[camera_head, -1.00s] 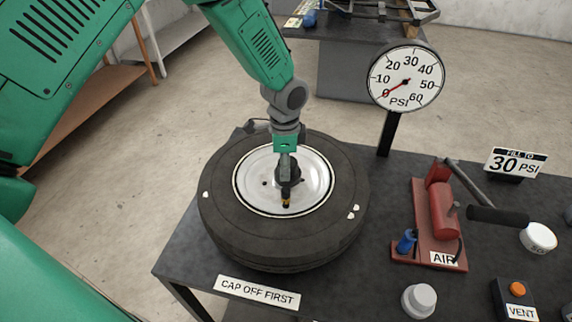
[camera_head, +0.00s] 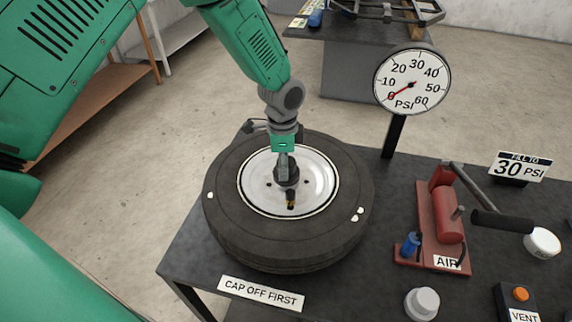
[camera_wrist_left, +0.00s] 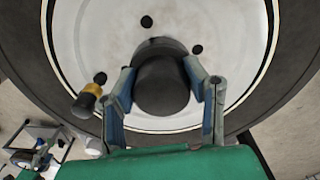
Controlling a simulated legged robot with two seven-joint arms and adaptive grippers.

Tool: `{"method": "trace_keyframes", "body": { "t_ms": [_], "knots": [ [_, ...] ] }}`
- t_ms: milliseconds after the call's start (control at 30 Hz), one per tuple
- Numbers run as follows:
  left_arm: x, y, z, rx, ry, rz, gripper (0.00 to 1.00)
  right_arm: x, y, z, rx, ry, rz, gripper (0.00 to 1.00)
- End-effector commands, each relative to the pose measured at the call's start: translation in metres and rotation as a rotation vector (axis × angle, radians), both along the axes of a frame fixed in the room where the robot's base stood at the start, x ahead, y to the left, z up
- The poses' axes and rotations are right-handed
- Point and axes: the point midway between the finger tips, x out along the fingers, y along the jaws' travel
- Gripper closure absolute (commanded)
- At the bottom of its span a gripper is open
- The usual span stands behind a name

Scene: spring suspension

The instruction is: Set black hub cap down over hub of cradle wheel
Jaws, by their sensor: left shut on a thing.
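The black hub cap (camera_wrist_left: 162,85) is round and dark, held between the two fingers of my left gripper (camera_wrist_left: 165,88). In the head view my left gripper (camera_head: 286,180) is over the centre of the wheel, a black tyre (camera_head: 230,225) with a white rim (camera_head: 318,180). The cap covers the hub area, so the hub is hidden. I cannot tell whether the cap touches the rim face. A valve stem with a brass part (camera_wrist_left: 85,100) stands on the rim beside the gripper, also visible in the head view (camera_head: 291,201). My right gripper is not in view.
The wheel lies on a dark table (camera_head: 385,235). To its right are a PSI gauge (camera_head: 411,82), a red air pump (camera_head: 447,215), a grey knob (camera_head: 422,303), a vent button (camera_head: 521,294) and a white round part (camera_head: 542,243). A "cap off first" label (camera_head: 261,292) is in front.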

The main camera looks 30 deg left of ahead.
Motion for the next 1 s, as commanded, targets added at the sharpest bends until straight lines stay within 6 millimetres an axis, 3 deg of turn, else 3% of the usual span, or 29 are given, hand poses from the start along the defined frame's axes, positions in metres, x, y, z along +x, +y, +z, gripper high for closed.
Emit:
{"method": "trace_keyframes", "body": {
  "t_ms": [567, 1000],
  "knots": [
    [0.000, -0.008, 0.001, 0.004, 0.000, 0.002, 0.88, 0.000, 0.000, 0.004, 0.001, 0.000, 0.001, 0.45],
    [0.000, -0.002, -0.011, 0.000, 0.001, 0.002, 0.88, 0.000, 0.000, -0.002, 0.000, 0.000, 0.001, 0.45]
  ]
}}
